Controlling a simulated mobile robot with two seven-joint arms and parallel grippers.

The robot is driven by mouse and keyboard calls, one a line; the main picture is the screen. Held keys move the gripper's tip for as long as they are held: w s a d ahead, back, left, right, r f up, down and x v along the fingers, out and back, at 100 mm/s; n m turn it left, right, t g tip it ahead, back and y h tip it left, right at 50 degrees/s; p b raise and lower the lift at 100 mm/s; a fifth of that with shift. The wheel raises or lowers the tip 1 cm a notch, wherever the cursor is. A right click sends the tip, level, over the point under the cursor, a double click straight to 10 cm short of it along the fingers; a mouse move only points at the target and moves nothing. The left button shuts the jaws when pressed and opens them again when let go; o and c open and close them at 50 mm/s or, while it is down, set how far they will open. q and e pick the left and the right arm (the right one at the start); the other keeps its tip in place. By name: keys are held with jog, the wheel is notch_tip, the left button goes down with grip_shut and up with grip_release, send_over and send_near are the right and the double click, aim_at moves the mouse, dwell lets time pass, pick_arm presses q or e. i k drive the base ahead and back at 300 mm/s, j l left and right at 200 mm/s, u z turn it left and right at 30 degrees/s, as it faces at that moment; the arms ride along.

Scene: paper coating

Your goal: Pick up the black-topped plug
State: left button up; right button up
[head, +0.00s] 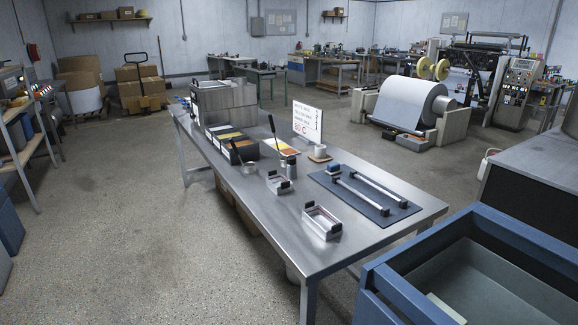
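A small grey metal cylinder (289,168) with a dark top stands on the metal table (215,157), close to its middle. It looks most like the black-topped plug, but it is too small to be sure. It is upright, in front of the orange-and-white sheet (281,146). Neither of my grippers shows in the head view.
Beside it stand a pot with a handle (249,168) and two clear-sided trays with dark ends (278,184) (322,226). A blue mat (382,217) carries two metal bars. A sign (308,120) stands behind. A blue bin (480,237) is at front right.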

aim_at(291, 160)
jog(key=i+j, duration=0.45)
jog(key=i+j+z, duration=0.15)
jog(key=i+j, duration=0.25)
jog(key=j, duration=0.2)
jog(key=i+j, duration=0.45)
jog(key=j, duration=0.15)
